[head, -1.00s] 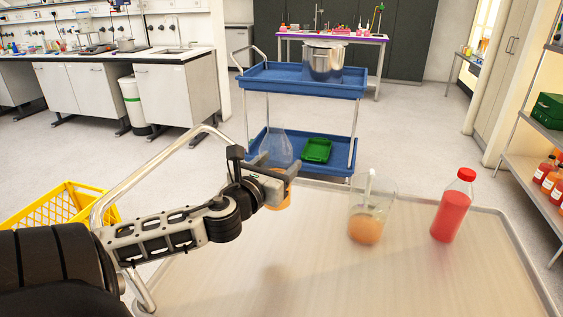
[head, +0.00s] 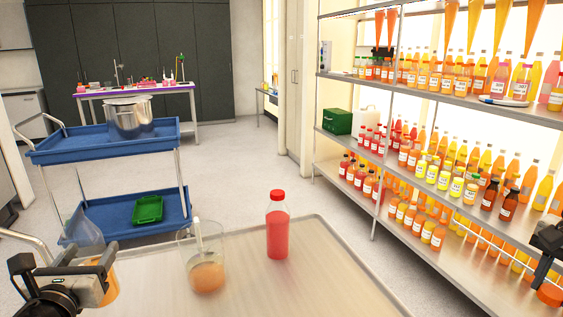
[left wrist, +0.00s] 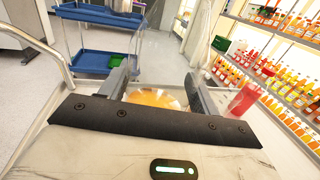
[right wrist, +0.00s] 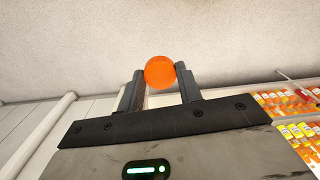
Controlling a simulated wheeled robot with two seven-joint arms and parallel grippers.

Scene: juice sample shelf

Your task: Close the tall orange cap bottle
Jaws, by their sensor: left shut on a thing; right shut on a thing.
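The tall bottle (head: 84,228) is clear and tapered, with orange liquid low inside, and its top shows no cap. My left gripper (head: 98,268) is shut around its middle at the left of the head view. The bottle's orange contents (left wrist: 155,98) show between the fingers in the left wrist view. The orange cap (right wrist: 160,72) is held between the fingertips of my right gripper (right wrist: 160,78). The cap also shows in the head view (head: 549,295) at the far right edge, well away from the bottle. Much of my right gripper (head: 549,262) is cut off there.
A clear beaker (head: 205,268) with orange liquid and a white rod stands on the pale tray table (head: 320,280). A red-capped red bottle (head: 277,228) stands beside it. Shelves (head: 345,142) of bottles fill the right. A blue cart (head: 60,152) is behind left.

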